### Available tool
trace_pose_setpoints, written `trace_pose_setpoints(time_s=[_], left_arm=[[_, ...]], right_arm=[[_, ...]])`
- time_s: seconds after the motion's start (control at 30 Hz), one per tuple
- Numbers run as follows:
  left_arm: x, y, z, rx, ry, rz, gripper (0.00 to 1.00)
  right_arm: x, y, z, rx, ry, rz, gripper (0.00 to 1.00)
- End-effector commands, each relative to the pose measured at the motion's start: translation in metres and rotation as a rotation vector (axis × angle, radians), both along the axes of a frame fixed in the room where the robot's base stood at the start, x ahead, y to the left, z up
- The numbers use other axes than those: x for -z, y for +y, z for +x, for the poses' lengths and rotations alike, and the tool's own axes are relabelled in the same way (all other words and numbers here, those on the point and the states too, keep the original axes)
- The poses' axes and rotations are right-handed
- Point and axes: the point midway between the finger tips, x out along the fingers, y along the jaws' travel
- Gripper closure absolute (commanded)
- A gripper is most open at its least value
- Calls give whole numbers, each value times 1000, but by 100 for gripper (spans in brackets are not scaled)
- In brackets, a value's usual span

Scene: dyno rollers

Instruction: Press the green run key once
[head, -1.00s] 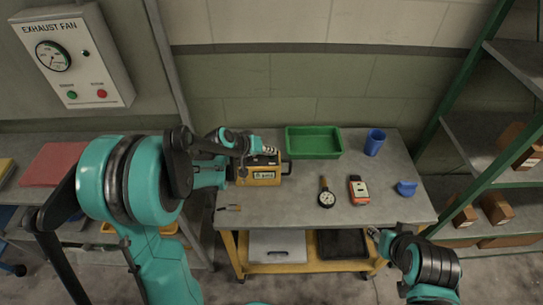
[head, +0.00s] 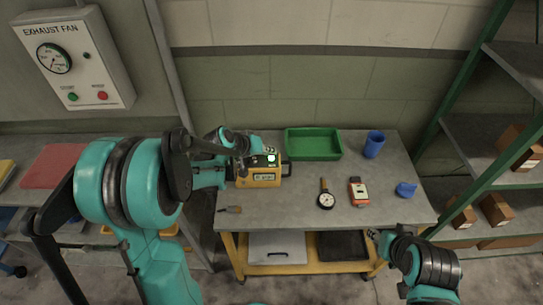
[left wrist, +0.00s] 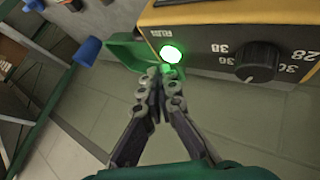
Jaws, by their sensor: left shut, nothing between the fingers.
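The green run key (head: 271,158) glows bright near the top right of the box; in the left wrist view the glowing key (left wrist: 171,53) is beside a black dial knob (left wrist: 258,62). My left gripper (head: 258,145) is shut and empty at the box's top. In the left wrist view its fingertips (left wrist: 162,76) lie just below the key in the picture, seemingly apart from it. My right gripper (head: 374,234) is low at the bench's front right; its jaws are unclear.
A green tray (head: 314,154) and a blue cup (head: 374,143) stand at the back of the bench. A round gauge (head: 326,200), an orange-and-white meter (head: 358,191) and a blue object (head: 406,189) lie in front. An exhaust fan panel (head: 72,60) hangs on the wall.

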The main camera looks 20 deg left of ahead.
Motion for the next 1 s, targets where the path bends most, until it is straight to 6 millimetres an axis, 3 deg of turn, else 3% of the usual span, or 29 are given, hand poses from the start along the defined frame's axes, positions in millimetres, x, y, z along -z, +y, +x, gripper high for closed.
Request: trace_pose_setpoints(time_s=[0.43, 1.0], left_arm=[[-6, 0, 0, 0, 0, 0, 100], [-54, 0, 0, 0, 0, 0, 100]], right_arm=[[-4, 0, 0, 0, 0, 0, 60], [-40, 0, 0, 0, 0, 0, 60]])
